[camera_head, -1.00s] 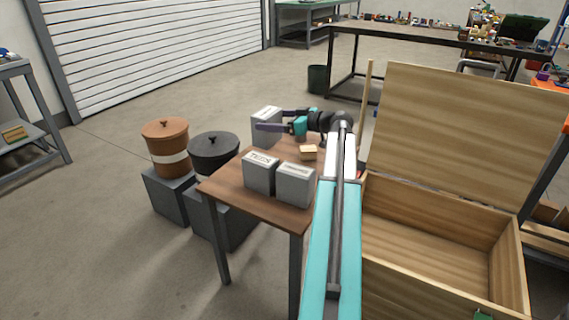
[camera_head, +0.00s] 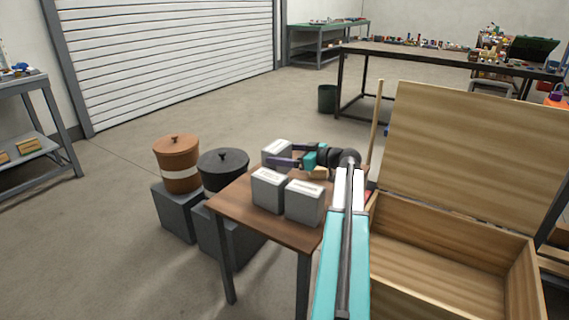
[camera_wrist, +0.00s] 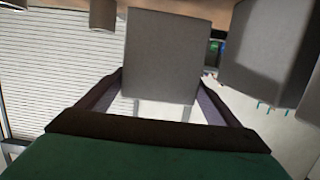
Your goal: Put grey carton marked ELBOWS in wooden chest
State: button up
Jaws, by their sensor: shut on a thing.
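A grey carton (camera_head: 277,150) is at the back of the small wooden table, partly behind another carton. My gripper (camera_head: 283,162) is shut on it, with purple fingers along its sides. In the wrist view the held carton (camera_wrist: 160,55) fills the middle between the two fingers. I cannot read its label, nor tell whether it touches the tabletop. Two more grey cartons, a left one (camera_head: 268,190) and a right one (camera_head: 305,203), stand at the front of the table; their top labels are unreadable. The wooden chest (camera_head: 450,225) stands open to the right, its lid raised and its visible inside empty.
The small table (camera_head: 240,213) also bears a small wooden block (camera_head: 319,173) near my gripper. A brown lidded pot (camera_head: 177,160) and a black one (camera_head: 223,165) stand on grey blocks to the left. My arm passes between table and chest. Floor is clear at front left.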

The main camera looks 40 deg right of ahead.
jog(key=shift+f+b, duration=0.35)
jog(key=shift+f, duration=1.4)
jog(key=shift+f, duration=0.1)
jog(key=o, duration=1.3)
jog(key=shift+c, duration=0.2)
jog(key=p+v, duration=0.1)
jog(key=v, duration=1.1)
jog(key=shift+p, duration=0.35)
